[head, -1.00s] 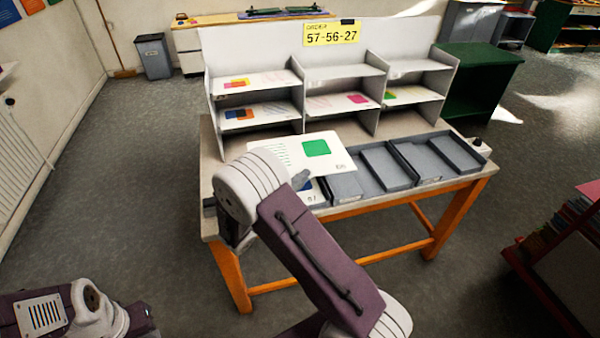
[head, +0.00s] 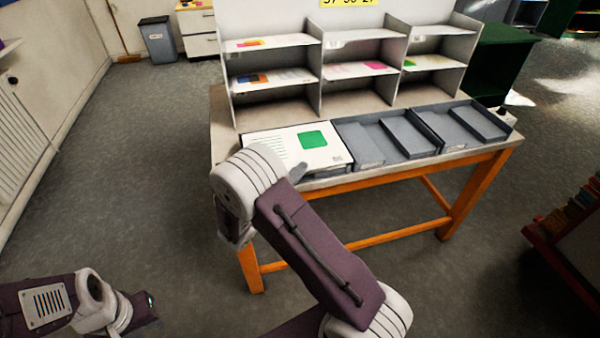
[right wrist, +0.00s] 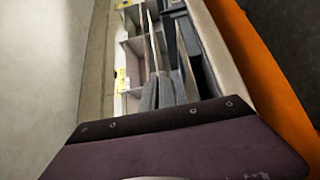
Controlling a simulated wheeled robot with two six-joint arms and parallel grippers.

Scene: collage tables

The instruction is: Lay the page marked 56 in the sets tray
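The page (head: 275,146), white with a green square and green lines, lies flat over the left tray (head: 325,173) on the near table. The small mark at its front right corner is too blurred to read surely. My right gripper (head: 299,172) is at the page's front edge and appears shut on it. Whether the page rests on the tray or hovers just above it is hard to tell. In the right wrist view the fingers (right wrist: 160,92) point along the table, and the page is hardly visible edge-on. My left gripper (head: 151,302) is low at the left, away from the table; its fingers are unclear.
More grey trays (head: 385,140) run to the right along the table (head: 228,115), looking empty. A shelf unit (head: 320,75) with several coloured pages stands behind them. A yellow order sign (head: 348,3) is cut off at the top. A red bookcase (head: 560,220) stands at the right.

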